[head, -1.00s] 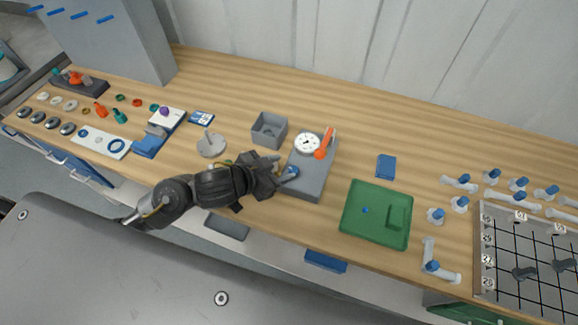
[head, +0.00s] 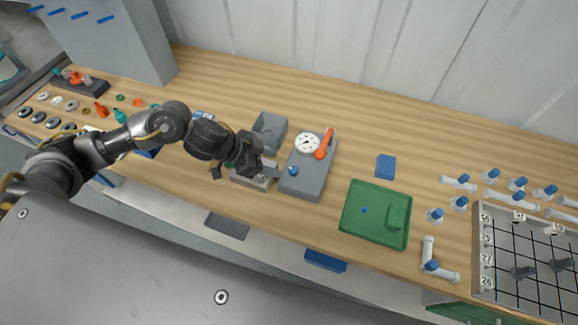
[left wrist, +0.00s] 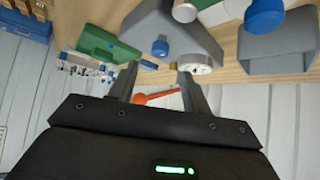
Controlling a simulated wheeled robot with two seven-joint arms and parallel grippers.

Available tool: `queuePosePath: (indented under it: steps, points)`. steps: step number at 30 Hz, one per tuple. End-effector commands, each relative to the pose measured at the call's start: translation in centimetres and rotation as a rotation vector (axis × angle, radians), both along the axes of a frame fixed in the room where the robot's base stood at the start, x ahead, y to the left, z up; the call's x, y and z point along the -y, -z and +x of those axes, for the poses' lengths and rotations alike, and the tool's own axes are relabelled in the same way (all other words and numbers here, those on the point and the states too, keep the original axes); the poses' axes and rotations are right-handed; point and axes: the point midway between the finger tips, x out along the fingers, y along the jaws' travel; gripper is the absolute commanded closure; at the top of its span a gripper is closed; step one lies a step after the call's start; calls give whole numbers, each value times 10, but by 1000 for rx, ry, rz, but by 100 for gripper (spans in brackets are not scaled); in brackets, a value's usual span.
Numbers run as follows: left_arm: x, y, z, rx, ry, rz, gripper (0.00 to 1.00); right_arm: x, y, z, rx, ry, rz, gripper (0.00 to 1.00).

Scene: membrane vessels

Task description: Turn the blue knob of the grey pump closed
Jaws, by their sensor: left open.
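The grey pump (head: 306,180) stands on the wooden bench with a white round gauge (head: 307,142) and an orange lever (head: 323,146). Its blue knob (head: 293,171) is on the left part of its top; the left wrist view shows the knob too (left wrist: 160,47). My left gripper (head: 277,172) is just left of the knob. Its two fingers (left wrist: 158,75) are apart with nothing between them, and the knob appears beyond their tips, seemingly not touched. How far the knob is turned cannot be told. My right gripper is not in view.
An open grey box (head: 270,122) stands behind my gripper. A lower grey unit (head: 251,182) sits partly hidden under it. A green tray (head: 365,227) and a blue block (head: 386,166) lie to the right. Bare bench lies behind the pump.

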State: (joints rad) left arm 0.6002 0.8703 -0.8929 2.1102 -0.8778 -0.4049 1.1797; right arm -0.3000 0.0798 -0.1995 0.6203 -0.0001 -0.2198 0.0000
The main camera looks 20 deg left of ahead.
Motion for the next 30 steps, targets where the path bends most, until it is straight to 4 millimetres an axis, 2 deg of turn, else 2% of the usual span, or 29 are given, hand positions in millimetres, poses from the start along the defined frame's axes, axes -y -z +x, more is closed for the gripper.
queuePosePath:
  steps: [3,10,15,23,26,30]
  points:
    - [16,16,8,-4,-1,-2,51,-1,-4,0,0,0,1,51]
    - [36,40,20,-3,-1,-1,51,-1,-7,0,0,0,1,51]
    - [42,48,24,0,-1,0,51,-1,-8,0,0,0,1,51]
    - [43,50,25,1,-1,0,51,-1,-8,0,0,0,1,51]
    - [43,50,25,1,-1,0,61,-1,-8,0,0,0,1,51]
    - [43,49,24,1,-1,0,79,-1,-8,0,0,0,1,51]
